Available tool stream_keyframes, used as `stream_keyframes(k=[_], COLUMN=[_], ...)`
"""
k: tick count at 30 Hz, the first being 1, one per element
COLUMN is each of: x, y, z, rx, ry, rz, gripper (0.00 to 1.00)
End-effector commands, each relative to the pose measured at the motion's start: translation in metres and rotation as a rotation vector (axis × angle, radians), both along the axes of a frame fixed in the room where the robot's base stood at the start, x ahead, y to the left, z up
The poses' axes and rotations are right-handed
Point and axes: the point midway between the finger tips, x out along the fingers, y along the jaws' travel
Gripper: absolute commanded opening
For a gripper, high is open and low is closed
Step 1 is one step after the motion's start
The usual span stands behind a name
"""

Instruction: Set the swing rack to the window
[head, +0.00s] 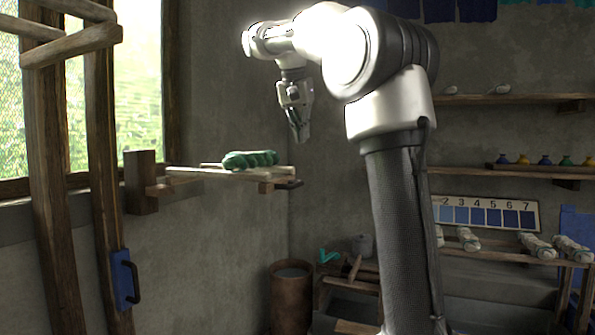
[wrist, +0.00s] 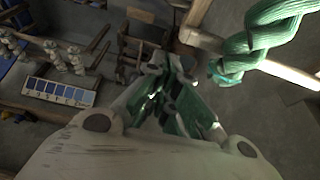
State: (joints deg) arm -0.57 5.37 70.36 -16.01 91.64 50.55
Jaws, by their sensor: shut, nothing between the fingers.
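The swing rack (head: 225,174) is a flat frame of pale wooden bars. It sticks out from a wooden block (head: 141,182) on the wall, just right of the window (head: 140,75). A twisted green skein (head: 250,160) lies on it, and a dark piece shows at its outer end. My gripper (head: 300,138) points down, shut and empty, a little above and to the right of the rack's outer end in the head view. In the wrist view, my shut fingers (wrist: 168,78) are apart from the rack's bar (wrist: 290,73) and the skein (wrist: 262,38), which lie at the upper right.
Loom posts (head: 95,150) with a blue-plated handle (head: 124,280) stand at the left. A round bin (head: 291,297) is on the floor below the rack. Shelves with small pots (head: 545,160) and a numbered blue chart (head: 487,213) are at the right. The air around my gripper looks clear.

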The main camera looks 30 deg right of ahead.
Motion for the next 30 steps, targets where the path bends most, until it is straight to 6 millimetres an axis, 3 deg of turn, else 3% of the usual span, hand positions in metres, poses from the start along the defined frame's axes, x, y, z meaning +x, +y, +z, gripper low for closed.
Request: stream_keyframes(k=[10, 23, 30], x=[0.002, 0.02, 0.002], y=[-0.004, -0.027, -0.002], z=[-0.012, -0.094, -0.1], rx=[0.0, 0.001, 0.001], ry=[0.002, 0.003, -0.001], rz=[0.002, 0.002, 0.005], gripper=[0.0, 0.0, 0.0])
